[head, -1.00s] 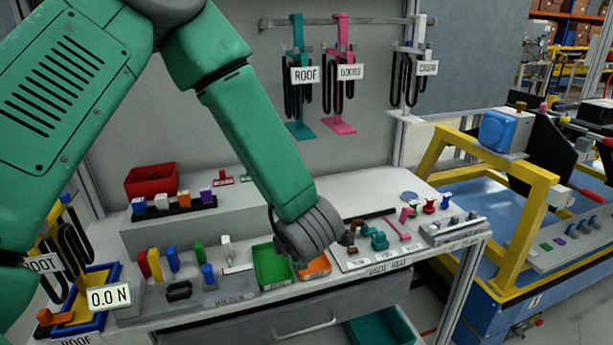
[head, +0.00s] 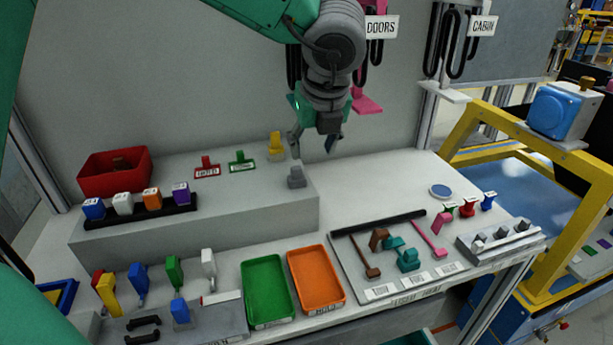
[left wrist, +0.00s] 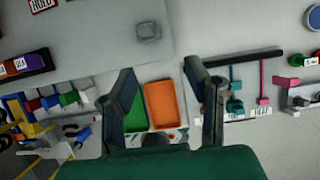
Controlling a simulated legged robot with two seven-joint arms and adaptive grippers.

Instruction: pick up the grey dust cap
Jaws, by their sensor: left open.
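The grey dust cap appears to be the small grey block-like piece (head: 297,177) near the right front edge of the raised grey shelf. It also shows at the top of the left wrist view (left wrist: 147,32). My left gripper (head: 314,142) is open and empty, hanging above and a little to the right of the grey piece in the head view. In the left wrist view its two fingers (left wrist: 160,72) are spread wide, with the grey piece beyond the tips and apart from them. My right gripper is not in view.
A yellow piece (head: 277,146) stands behind the grey one on the shelf (head: 220,210). A red bin (head: 115,175) and a row of coloured caps are on its left. Green (head: 267,290) and orange (head: 316,279) trays lie below.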

